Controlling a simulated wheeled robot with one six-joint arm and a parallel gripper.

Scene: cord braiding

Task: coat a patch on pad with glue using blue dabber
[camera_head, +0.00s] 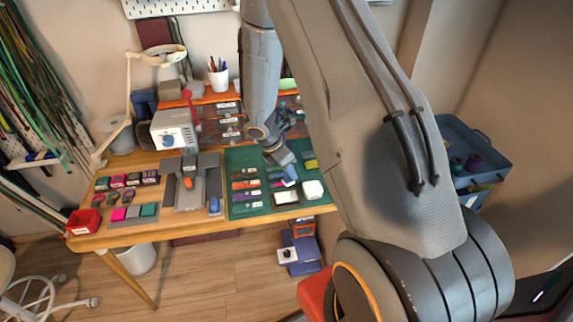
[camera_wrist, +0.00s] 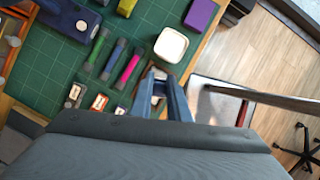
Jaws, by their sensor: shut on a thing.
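My gripper (camera_wrist: 160,98) points down over the front of the green mat; it also shows in the head view (camera_head: 287,165). It is shut on the blue dabber, which is mostly hidden by the fingers and hard to tell from them. The pad (camera_head: 287,197), pale with a brown border, lies at the mat's front edge. In the wrist view the pad (camera_wrist: 157,72) shows partly behind the fingertips. I cannot tell whether the dabber touches it, and no glue can be made out.
A white square box (camera_wrist: 171,45) stands beside the pad. A grey fixture (camera_head: 190,190) stands left of the mat. The table's front edge is close.

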